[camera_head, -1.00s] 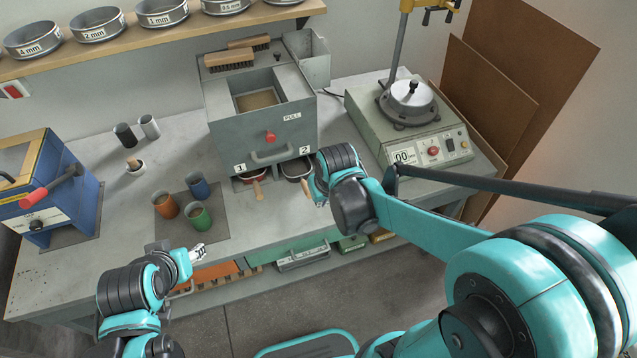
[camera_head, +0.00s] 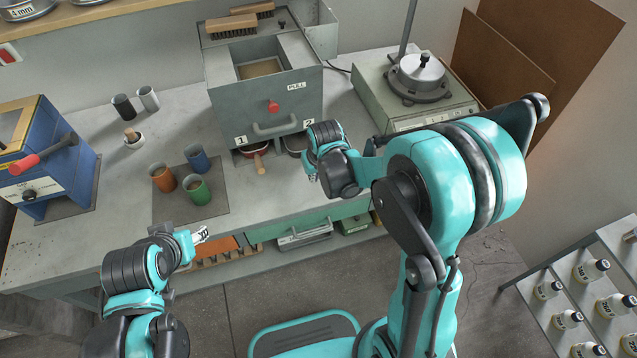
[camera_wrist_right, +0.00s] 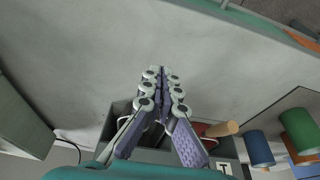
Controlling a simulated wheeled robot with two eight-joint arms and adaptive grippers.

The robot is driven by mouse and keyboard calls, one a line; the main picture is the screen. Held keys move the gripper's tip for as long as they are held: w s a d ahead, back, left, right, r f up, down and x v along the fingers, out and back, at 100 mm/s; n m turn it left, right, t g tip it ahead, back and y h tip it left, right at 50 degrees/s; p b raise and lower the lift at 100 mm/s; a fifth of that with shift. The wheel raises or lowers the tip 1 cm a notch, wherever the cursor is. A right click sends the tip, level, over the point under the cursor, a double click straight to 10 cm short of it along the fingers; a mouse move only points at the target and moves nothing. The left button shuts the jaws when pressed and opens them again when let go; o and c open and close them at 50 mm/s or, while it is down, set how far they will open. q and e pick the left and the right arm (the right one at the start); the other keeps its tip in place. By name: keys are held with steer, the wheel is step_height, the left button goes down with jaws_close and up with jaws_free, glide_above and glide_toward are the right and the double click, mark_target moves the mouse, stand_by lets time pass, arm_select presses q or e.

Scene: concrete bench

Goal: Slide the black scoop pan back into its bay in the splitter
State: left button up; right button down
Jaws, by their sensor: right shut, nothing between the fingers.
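The grey splitter (camera_head: 265,105) stands on the bench with two bays under its front, marked 1 and 2. A red pan (camera_head: 253,150) with a wooden handle sits under bay 1; the handle also shows in the right wrist view (camera_wrist_right: 222,129). The black scoop pan (camera_head: 293,143) shows as a dark rim at bay 2, mostly hidden behind my right gripper; I cannot tell how deep it sits. My right gripper (camera_head: 311,176) is shut and empty just in front of bay 2. My left gripper (camera_head: 201,235) is at the bench's front edge, away from the splitter; its jaw state is unclear.
Orange, blue and green cups (camera_head: 196,189) stand on a dark mat left of the splitter. A blue machine (camera_head: 45,150) is farther left. A scale-like device (camera_head: 415,85) stands to the right. A rack of bottles (camera_head: 567,319) is at lower right.

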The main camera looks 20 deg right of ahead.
steer(key=shift+w, duration=0.25)
steer(key=w, duration=0.5)
steer(key=shift+w+a, duration=0.1)
steer(key=shift+a, duration=0.1)
arm_select(q)
steer(key=shift+s+f, duration=0.1)
arm_select(e)
steer(key=shift+r, duration=0.1)
